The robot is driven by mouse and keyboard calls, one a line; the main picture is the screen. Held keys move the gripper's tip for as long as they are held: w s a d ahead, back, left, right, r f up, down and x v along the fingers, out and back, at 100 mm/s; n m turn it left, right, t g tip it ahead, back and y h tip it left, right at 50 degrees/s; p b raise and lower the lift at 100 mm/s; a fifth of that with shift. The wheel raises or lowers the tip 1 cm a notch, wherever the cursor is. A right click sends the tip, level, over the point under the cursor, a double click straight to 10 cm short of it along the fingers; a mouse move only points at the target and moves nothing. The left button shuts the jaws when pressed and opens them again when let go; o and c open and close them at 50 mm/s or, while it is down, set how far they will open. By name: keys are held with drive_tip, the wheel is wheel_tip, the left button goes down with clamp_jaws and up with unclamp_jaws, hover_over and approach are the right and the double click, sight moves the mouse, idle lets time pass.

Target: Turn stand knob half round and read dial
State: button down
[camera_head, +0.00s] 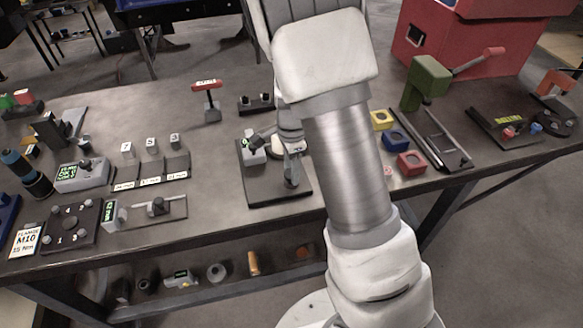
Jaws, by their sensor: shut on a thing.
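The stand has a black base plate (272,194) lying on the table near its front edge, at the middle of the picture. A small grey block (255,157) sits on the left of the plate, with a small pale green readout (248,134) above it; its figures are too small to read. My gripper (291,147) reaches down over the right part of the stand and is shut on what appears to be its knob. The knob is hidden by my gripper and arm. A short upright grey post (292,174) shows just below my gripper.
Left of the stand are three numbered weights (151,145) on ramps, a grey meter (82,174) and a numbered plate (70,226). Right of my arm are coloured blocks (411,163), a green press (428,76) and a red cabinet (470,40). A shelf below holds several parts.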

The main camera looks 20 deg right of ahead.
drive_tip(key=shift+c, duration=1.6)
unclamp_jaws()
drive_tip(key=shift+r, duration=0.1)
wheel_tip(320, 180, up, 17)
drive_tip(key=shift+r+p, duration=0.15)
drive_tip(key=shift+p, duration=0.3)
drive_tip(key=s+r+n+t, duration=0.2)
drive_tip(key=s+r+n, duration=0.2)
drive_tip(key=s+n, duration=0.4)
drive_tip(key=s+r+n+t, duration=0.3)
drive_tip(key=s+n, duration=0.5)
drive_tip(key=s, duration=0.4)
drive_tip(key=shift+s+r+n+t, duration=0.3)
drive_tip(key=shift+s+r+n, duration=0.1)
drive_tip(key=shift+r, duration=0.4)
